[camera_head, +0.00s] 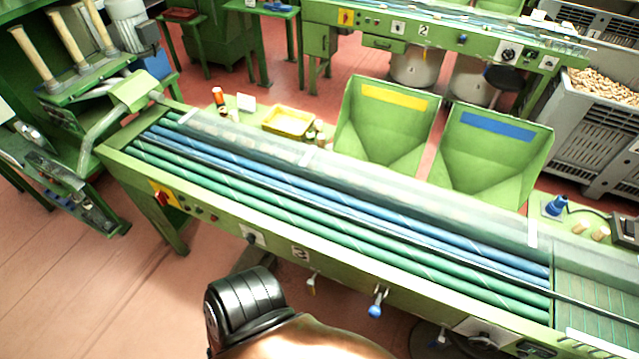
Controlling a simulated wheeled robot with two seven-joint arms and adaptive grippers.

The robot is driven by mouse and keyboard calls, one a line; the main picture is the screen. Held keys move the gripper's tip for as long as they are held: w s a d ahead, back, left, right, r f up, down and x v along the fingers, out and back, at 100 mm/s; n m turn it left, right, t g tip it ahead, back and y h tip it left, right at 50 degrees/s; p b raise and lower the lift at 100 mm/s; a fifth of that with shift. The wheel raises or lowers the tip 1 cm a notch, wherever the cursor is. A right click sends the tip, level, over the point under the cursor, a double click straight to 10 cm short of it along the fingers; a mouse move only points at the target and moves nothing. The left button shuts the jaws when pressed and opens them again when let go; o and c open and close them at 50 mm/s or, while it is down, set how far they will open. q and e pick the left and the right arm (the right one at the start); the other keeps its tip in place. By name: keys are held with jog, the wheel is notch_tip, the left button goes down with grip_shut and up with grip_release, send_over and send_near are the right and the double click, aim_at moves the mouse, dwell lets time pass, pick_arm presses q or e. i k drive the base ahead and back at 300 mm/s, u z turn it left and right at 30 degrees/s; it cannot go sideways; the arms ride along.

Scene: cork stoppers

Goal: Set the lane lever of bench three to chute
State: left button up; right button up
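Bench three (225,213) is the long green bench with blue and green rollers across the middle of the view. Right of the plate, below the rail, a small lever with a pale tip (311,284) hangs down. Further right, a larger lever with a blue knob (376,308) also points down. I cannot tell which is the lane lever, nor read any lane marking. Neither of my grippers is in view.
A red switch (162,197) sits on the left front. Floor is clear at lower left.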

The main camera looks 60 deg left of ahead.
aim_at(374, 310)
jog(key=z, duration=0.25)
jog(key=k, duration=0.55)
jog(key=u, duration=0.95)
